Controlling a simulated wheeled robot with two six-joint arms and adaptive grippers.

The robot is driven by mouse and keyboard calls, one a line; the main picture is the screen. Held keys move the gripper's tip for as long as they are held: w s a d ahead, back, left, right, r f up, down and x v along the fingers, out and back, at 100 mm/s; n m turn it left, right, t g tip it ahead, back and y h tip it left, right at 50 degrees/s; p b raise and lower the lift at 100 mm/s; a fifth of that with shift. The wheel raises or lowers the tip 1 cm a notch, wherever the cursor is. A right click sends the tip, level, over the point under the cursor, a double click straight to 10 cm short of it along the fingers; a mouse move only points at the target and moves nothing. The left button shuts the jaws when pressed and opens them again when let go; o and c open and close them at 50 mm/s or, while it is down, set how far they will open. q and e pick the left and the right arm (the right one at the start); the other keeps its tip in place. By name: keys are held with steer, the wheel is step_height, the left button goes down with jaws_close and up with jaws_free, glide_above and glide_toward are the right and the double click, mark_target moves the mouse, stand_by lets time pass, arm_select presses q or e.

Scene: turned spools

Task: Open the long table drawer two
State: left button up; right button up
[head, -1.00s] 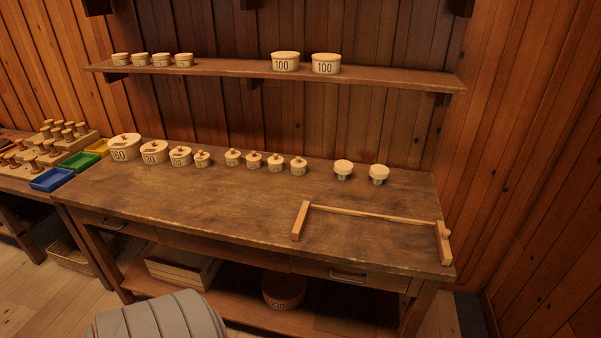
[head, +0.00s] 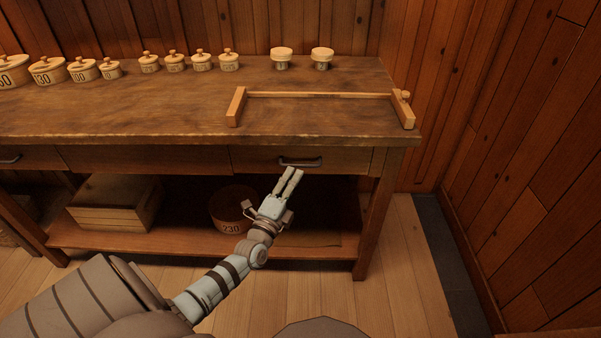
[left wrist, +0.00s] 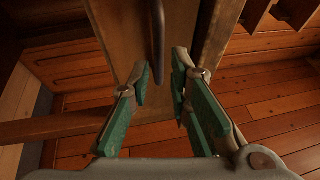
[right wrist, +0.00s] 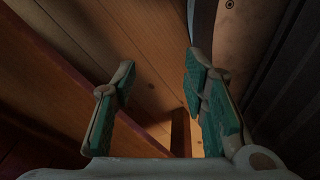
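The long table's right-hand drawer (head: 337,160) has a dark metal bar handle (head: 300,162) and its front looks flush with the table. Another drawer with a handle (head: 10,158) is at the left of the table. My left gripper (head: 294,172) is just below the right-hand handle.
A wooden frame (head: 320,95), several lidded pots (head: 175,61) and two knobbed pieces (head: 322,58) stand on the tabletop (head: 150,105). Below, the shelf (head: 170,240) holds a crate (head: 115,203) and a round box (head: 232,208). Floor (head: 400,240) is clear right of the table leg.

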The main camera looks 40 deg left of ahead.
mark_target(301, 166)
arm_select(q)
steer(key=b+x, duration=0.2)
steer(key=x, duration=0.3)
steer(key=shift+w+a, duration=0.1)
steer(key=shift+w, duration=0.2)
arm_select(e)
steer(key=f, duration=0.1)
steer(key=w+d+f, duration=0.1)
steer(key=shift+w+f, duration=0.15)
steer(key=shift+f, duration=0.2)
arm_select(q)
steer(key=shift+c, duration=0.6)
jaws_close()
